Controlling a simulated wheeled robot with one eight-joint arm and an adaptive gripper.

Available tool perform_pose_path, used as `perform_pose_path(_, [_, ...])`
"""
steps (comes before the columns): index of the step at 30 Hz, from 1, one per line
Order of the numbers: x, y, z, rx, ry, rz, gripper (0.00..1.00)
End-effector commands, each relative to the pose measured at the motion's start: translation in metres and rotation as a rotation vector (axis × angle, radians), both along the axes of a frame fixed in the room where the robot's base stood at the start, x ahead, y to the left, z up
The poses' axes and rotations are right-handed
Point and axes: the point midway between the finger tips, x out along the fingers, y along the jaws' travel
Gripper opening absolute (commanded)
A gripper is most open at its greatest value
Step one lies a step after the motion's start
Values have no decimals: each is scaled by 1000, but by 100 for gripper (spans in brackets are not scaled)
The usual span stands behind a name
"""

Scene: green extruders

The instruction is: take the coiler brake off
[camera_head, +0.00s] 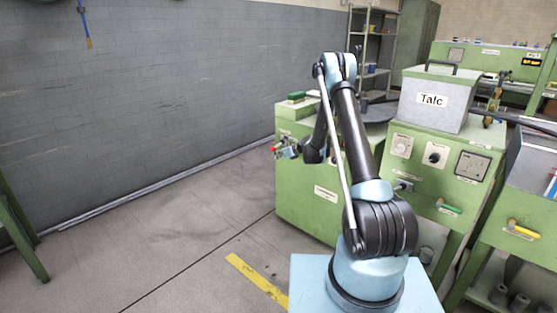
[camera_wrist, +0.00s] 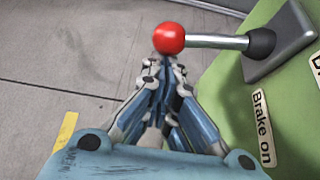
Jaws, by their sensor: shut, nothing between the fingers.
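The coiler brake lever in the wrist view has a red ball knob (camera_wrist: 169,38), a metal rod (camera_wrist: 216,42) and a black boot on a grey plate (camera_wrist: 285,45). The rod lies roughly level, pointing left out of the green machine. A label on the green panel reads "Brake on" (camera_wrist: 263,128). My gripper (camera_wrist: 163,72) is shut and empty, its fingertips just below the red knob in the picture; whether they touch it I cannot tell. In the head view the red knob (camera_head: 274,149) shows small beside my gripper (camera_head: 283,152), at the left side of the green machine.
The green machine (camera_head: 307,200) stands right of my gripper, with a grey Talc box (camera_head: 432,100) on the neighbouring cabinet. A grey brick wall (camera_head: 150,100) is at the left. Open floor (camera_head: 170,235) with a yellow strip (camera_head: 256,280) lies between.

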Motion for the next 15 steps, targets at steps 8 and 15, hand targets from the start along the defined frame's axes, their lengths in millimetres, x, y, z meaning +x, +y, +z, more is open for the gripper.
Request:
perform_pose_path(8, [-5, 4, 21, 140, 180, 0, 0])
perform_pose_path(15, [-7, 6, 38, 251, 322, 0, 0])
